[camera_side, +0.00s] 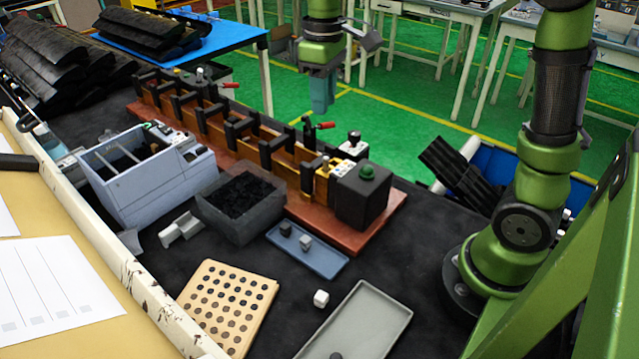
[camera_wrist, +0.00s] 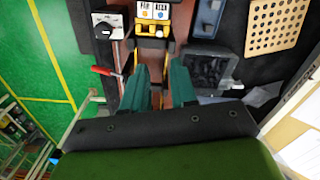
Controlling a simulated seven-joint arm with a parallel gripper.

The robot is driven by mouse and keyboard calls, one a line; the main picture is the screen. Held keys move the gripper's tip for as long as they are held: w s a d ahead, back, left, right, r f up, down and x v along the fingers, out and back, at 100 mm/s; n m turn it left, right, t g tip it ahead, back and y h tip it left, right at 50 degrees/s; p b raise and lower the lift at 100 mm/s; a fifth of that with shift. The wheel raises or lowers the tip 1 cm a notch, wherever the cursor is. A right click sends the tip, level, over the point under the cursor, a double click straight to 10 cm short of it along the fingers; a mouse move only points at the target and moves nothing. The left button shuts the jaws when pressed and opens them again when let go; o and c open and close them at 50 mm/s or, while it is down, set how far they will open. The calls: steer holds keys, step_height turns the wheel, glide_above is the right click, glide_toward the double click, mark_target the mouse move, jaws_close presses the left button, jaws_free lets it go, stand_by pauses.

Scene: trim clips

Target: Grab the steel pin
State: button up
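I cannot make out a steel pin for certain in either view. My gripper (camera_side: 321,95) hangs high in the side view, above and behind the long clip fixture (camera_side: 235,130), with its teal fingers pointing down. In the wrist view my gripper (camera_wrist: 159,75) has its two teal fingers apart, with nothing seen held between them. The fixture's yellow-marked end (camera_wrist: 152,29) shows beyond the fingertips. A wooden board with rows of dark holes (camera_side: 228,302) lies on the dark table; it also shows in the wrist view (camera_wrist: 275,28). Whether any hole holds a pin is too small to tell.
A blue tray (camera_side: 329,266) holds small dark and light blocks. A white cube (camera_side: 321,298) lies beside a long grey tray (camera_side: 365,325). A dark bin (camera_side: 240,228), a grey-blue divided box (camera_side: 150,190) and a black box with a green button (camera_side: 362,197) crowd the middle.

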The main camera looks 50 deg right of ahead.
glide_above(326, 158)
steer(key=f, duration=0.8)
steer(key=shift+w+f, duration=0.25)
steer(key=shift+w, duration=0.1)
steer(key=shift+s+f, duration=0.15)
steer(key=shift+f, duration=1.2)
steer(key=shift+s+f, duration=0.15)
steer(key=shift+f, duration=1.15)
jaws_close()
